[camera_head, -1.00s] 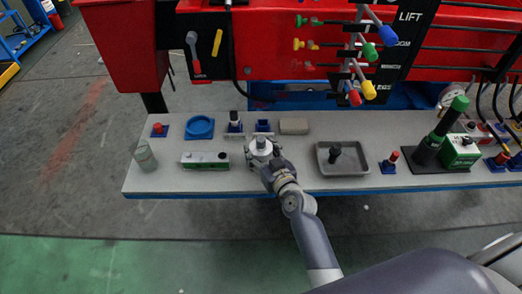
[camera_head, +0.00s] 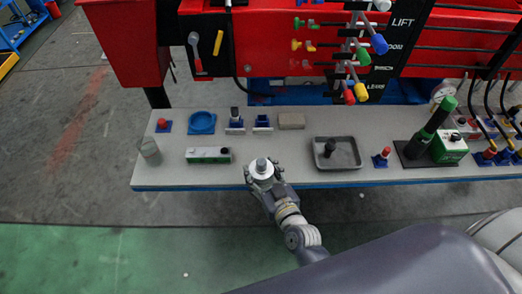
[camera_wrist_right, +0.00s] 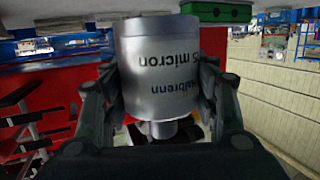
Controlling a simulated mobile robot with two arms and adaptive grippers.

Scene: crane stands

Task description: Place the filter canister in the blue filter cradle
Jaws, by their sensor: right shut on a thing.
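The filter canister (camera_head: 261,167) is a silver cylinder with a narrower knob on top. My right gripper (camera_head: 259,178) is shut on it, with a finger on each side. In the head view it shows over the bench's front edge; its height above the bench is hard to tell. In the right wrist view the canister (camera_wrist_right: 160,65) fills the middle between the fingers, with its lettering upside down. The round blue holder (camera_head: 201,131), which looks like the filter cradle, stands at the back left of the bench and appears empty. My left gripper is not in view.
Red machinery with levers rises behind.

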